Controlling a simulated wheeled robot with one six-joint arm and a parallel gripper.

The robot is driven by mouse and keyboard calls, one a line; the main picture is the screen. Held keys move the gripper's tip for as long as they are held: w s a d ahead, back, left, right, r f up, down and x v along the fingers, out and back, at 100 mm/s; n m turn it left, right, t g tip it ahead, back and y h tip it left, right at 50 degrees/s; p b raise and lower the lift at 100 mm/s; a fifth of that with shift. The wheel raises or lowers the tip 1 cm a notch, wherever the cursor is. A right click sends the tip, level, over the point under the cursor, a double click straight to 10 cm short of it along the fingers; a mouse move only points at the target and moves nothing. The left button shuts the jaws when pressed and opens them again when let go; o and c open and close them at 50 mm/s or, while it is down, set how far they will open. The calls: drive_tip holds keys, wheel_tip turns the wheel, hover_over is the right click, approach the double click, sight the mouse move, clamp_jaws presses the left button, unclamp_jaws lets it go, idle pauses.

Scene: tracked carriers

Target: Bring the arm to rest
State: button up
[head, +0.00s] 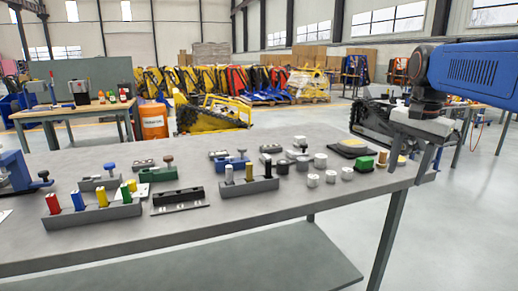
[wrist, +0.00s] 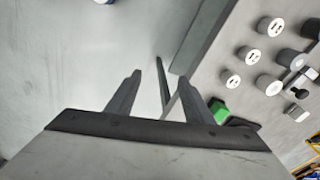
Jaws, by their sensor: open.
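My gripper (head: 431,160) is at the right end of the grey table (head: 240,211) in the head view, with its fingers pointing down. In the wrist view my gripper (wrist: 166,88) has its two fingers spread apart, with only floor and part of the table's edge and leg between them. It holds nothing. The blue arm link (head: 477,78) above it is mine. A green part (head: 366,163) stands on the table to the left of the fingers. It also shows in the wrist view (wrist: 219,111), close beside the right finger; I cannot tell whether they touch.
Several white and grey cylinders (head: 320,160) stand left of the gripper. Grey holders with coloured pegs (head: 79,200) and a black rail (head: 180,198) lie farther left. A yellow tracked carrier (head: 213,115) stands behind the table. The floor (head: 450,235) to the right is clear.

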drive_tip(key=s+a+f+n+t, duration=0.1)
drive_tip(key=s+a+f+n, duration=0.3)
drive_tip(key=s+f, duration=0.6)
drive_tip(key=s+a+f+n+t, duration=0.2)
drive_tip(key=s+a+f+n, duration=0.2)
drive_tip(key=s+f+n, duration=0.3)
drive_tip(key=s+f, duration=0.3)
drive_tip(key=f, duration=0.1)
drive_tip(key=shift+s+a, duration=0.3)
drive_tip(key=shift+s, duration=0.1)
